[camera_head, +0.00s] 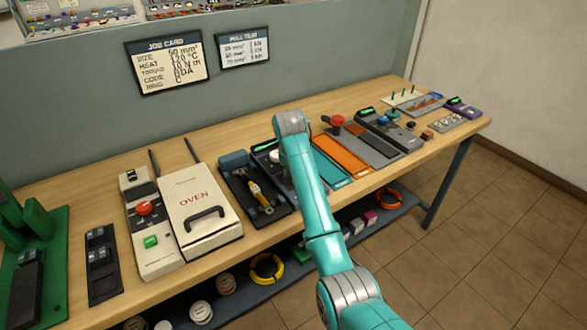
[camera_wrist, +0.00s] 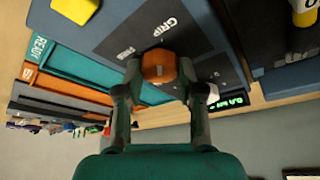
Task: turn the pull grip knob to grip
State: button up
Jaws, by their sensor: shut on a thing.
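In the wrist view the pull grip knob (camera_wrist: 159,67) is a round orange-brown knob on a dark panel (camera_wrist: 112,40). The word GRIP (camera_wrist: 165,28) is printed beside it, and a second, smaller label (camera_wrist: 126,53) is too small to read. My gripper (camera_wrist: 160,82) has one finger on each side of the knob and is shut on it. Which way the knob points is hard to tell. In the head view my arm hides the knob and gripper; only part of the dark unit with a green display (camera_head: 265,146) shows beside my arm.
Teal and orange strips (camera_head: 341,155) and a red knob (camera_head: 337,120) are close on the right. A green display (camera_wrist: 226,101) shows in the wrist view.

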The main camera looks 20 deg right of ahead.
jog(key=shift+m, duration=0.6)
jog(key=shift+h, duration=0.3)
jog(key=o, duration=1.1)
jog(key=shift+o, duration=0.2)
jog(key=v, duration=1.2)
jog(key=shift+w, duration=0.2)
